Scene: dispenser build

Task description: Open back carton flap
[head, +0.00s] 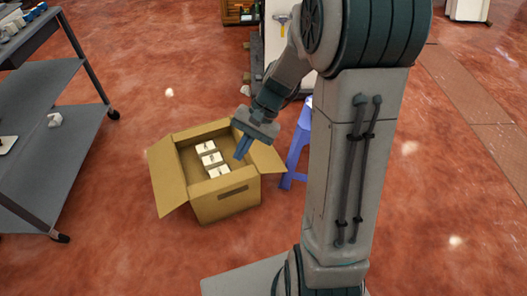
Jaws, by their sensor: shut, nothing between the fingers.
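An open brown cardboard carton (224,205) stands on the floor left of my arm, with a dark slot in its front face. Its left flap (166,178) hangs outward and down, and its right flap (267,158) is spread outward. At the back, a tan strip of cardboard (200,130) runs along the rim; I cannot tell how far the back flap is folded. My gripper (239,156) is shut and empty, pointing down over the right side of the carton opening. I cannot tell whether its tips touch anything.
Several small white boxes (206,148) lie in a row inside the carton. A blue stool (298,148) stands close behind the right flap. A grey shelf cart (45,130) stands at the left.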

